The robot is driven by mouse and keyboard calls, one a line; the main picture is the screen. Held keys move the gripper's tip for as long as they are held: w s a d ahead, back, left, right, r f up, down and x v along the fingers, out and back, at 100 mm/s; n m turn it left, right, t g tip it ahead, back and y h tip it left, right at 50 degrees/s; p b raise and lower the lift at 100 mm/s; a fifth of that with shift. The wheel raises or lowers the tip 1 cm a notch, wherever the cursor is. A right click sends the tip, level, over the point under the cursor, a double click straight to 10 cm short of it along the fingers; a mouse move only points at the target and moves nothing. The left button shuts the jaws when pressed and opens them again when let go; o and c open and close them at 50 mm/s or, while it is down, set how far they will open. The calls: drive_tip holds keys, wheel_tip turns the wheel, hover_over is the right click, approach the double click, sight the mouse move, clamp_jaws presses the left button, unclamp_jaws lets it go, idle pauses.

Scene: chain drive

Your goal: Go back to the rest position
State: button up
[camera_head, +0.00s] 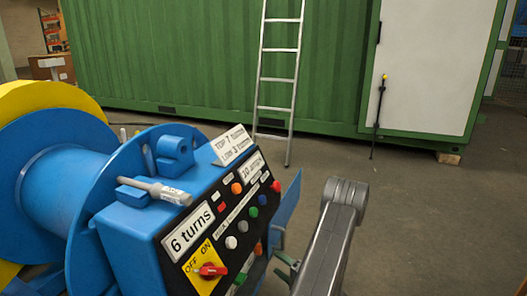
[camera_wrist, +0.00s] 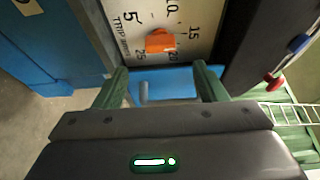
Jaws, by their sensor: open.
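My gripper (camera_wrist: 162,82) is open in the wrist view, its two green fingers apart. It is close to a white dial plate marked "TRIP" (camera_wrist: 190,12) with an orange knob (camera_wrist: 160,41). The knob lies beyond the fingertips, and I see nothing gripped. A small grey peg (camera_wrist: 143,92) shows between the fingers; I cannot tell how far off it is. In the head view a green part of my gripper (camera_head: 286,262) shows low beside the blue control box (camera_head: 135,222), partly hidden by my grey arm.
The box's black panel carries coloured buttons (camera_head: 244,226), a red switch (camera_head: 213,270) and a "6 turns" label (camera_head: 190,230). A grey cylindrical tool (camera_head: 160,190) lies on top. A blue drum (camera_head: 65,190) stands left. A ladder (camera_head: 278,80) leans on the green container (camera_head: 200,50).

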sight(261, 251)
drive_tip(key=b+x, duration=0.1)
drive_tip(key=x, duration=0.7)
drive_tip(key=shift+w+a+b, duration=0.2)
drive_tip(key=shift+b, duration=0.1)
drive_tip(key=shift+w+a, duration=0.2)
drive_tip(key=shift+w, duration=0.05)
